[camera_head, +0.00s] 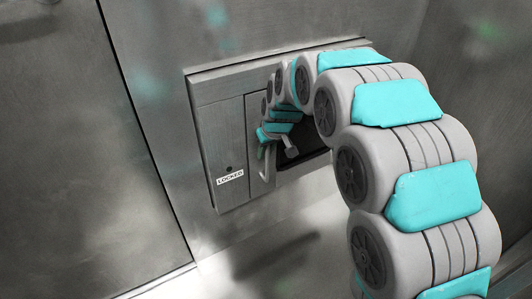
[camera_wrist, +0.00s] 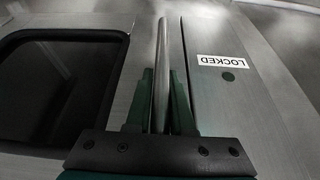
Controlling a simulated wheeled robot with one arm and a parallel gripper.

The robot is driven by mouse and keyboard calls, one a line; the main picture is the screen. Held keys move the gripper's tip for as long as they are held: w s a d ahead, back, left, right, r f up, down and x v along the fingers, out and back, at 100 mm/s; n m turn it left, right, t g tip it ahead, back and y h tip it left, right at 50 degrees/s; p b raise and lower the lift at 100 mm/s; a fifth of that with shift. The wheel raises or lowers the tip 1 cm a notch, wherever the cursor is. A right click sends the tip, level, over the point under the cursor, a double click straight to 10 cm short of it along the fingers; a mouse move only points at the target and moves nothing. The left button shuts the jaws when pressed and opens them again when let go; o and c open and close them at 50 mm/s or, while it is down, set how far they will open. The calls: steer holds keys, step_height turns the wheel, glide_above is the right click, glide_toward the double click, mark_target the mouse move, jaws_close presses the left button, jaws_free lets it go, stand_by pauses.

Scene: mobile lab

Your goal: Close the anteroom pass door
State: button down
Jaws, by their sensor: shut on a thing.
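The anteroom pass door (camera_head: 257,120) is a grey metal panel set in the wall. A dark pane or opening (camera_wrist: 62,85) lies to the left of its handle in the wrist view. The vertical bar handle (camera_wrist: 162,40) stands between my gripper's (camera_wrist: 162,75) two green fingers, which are shut on it. In the head view the handle (camera_head: 267,166) shows below my gripper (camera_head: 265,138). A narrow seam runs between the door and the side panel marked LOCKED (camera_wrist: 212,60). I cannot tell whether the door is fully flush. My arm hides its right part.
The LOCKED label (camera_head: 230,177) is on the fixed-looking strip left of the door, with a dark round spot above it. Bare metal wall (camera_head: 160,120) surrounds the frame. A pale ledge or floor (camera_head: 250,255) lies below. My arm fills the right side.

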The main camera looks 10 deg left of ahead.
steer(key=shift+w+d+r, duration=0.2)
steer(key=shift+w, duration=0.15)
steer(key=c, duration=1)
jaws_free()
steer(key=shift+w+d, duration=0.15)
steer(key=shift+o, duration=0.8)
steer(key=shift+f, duration=0.1)
steer(key=shift+o, duration=0.2)
steer(key=shift+s, duration=0.2)
steer(key=shift+s+r, duration=0.15)
steer(key=shift+r, duration=0.2)
steer(key=v, duration=0.7)
steer(key=shift+b, duration=0.4)
